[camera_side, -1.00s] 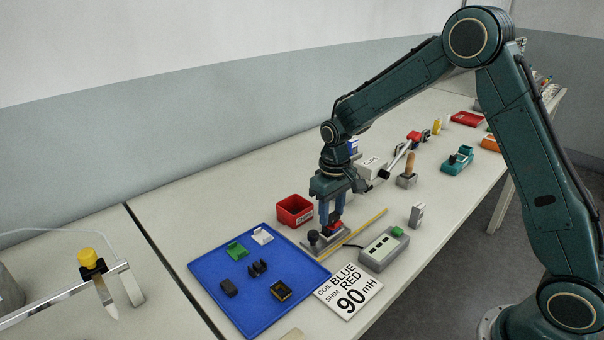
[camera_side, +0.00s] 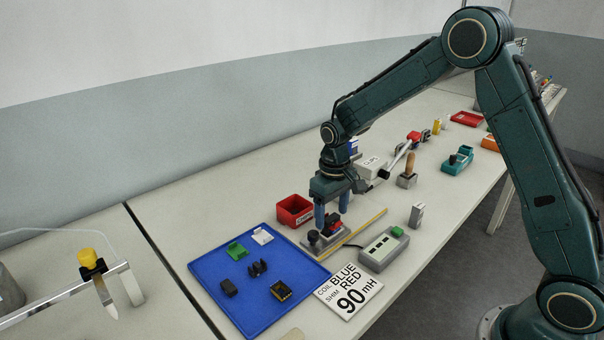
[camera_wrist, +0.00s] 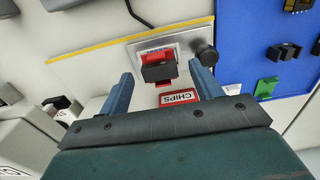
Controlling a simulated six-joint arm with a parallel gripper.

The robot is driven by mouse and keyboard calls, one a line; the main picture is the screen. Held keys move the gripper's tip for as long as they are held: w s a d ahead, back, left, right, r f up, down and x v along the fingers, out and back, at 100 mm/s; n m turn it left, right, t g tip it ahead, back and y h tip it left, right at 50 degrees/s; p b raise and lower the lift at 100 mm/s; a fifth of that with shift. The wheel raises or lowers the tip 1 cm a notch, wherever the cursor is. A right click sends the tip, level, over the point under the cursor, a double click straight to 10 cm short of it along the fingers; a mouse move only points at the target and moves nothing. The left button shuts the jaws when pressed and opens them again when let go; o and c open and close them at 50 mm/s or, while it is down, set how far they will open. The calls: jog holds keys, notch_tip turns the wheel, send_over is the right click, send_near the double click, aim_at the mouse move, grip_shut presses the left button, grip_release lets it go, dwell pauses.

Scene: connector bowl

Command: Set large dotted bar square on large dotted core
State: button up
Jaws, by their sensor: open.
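A dark block, apparently the large dotted bar (camera_wrist: 159,72), lies on a red part on a metal fixture plate (camera_wrist: 183,42). In the side view the dark block (camera_side: 333,219) and red part show low between my fingers. The large dotted core cannot be made out clearly; it may be under the block with the red part (camera_wrist: 139,58). Dots are too small to see. My gripper (camera_wrist: 162,72) is open, with one finger on either side of the block and a gap at each side. It also shows in the side view (camera_side: 332,213), over the fixture.
A black knob (camera_side: 313,237) stands on the plate's end. A red CHIPS bin (camera_side: 295,211) is close behind. A blue tray (camera_side: 225,291) holds several parts at left.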

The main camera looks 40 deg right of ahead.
notch_tip(320, 180, up, 14)
dwell(0.7)
jog(key=s+a+r+t, duration=0.1)
jog(key=s+r, duration=0.3)
jog(key=s, duration=0.3)
jog(key=s+r+t, duration=0.2)
jog(key=s+r, duration=0.2)
jog(key=s, duration=0.3)
jog(key=s+f+t, duration=0.1)
jog(key=s+t, duration=0.1)
jog(key=s, duration=1.2)
jog(key=shift+a+f+t, duration=0.25)
jog(key=shift+f+t, duration=0.05)
